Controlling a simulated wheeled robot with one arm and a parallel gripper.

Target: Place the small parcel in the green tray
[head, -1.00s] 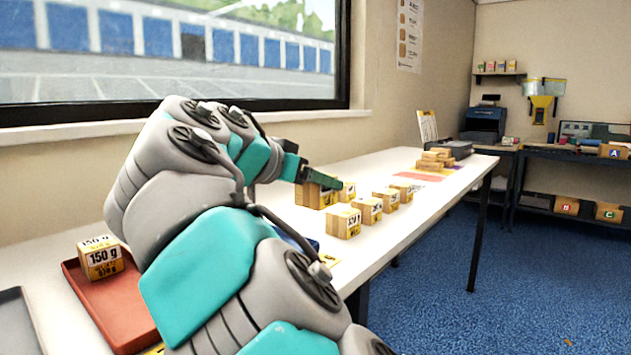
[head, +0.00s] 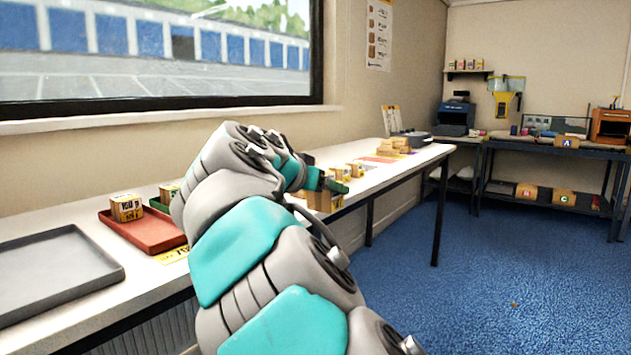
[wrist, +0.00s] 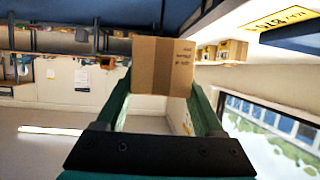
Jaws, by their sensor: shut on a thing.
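My gripper (head: 330,184) is shut on a brown cardboard parcel (wrist: 163,66), which sits between its two fingers in the wrist view. In the head view the held parcel (head: 321,201) shows just below the fingers, near the long table's front edge. The green tray (head: 158,206) is at the left, beyond the red tray and mostly hidden behind my arm. A parcel (head: 168,193) shows at the green tray; I cannot tell its full outline.
An empty grey tray (head: 55,272) lies nearer on the white table. Small boxes (head: 357,170) and a stack of parcels (head: 393,146) stand farther along it. Blue floor (head: 480,270) is open at right.

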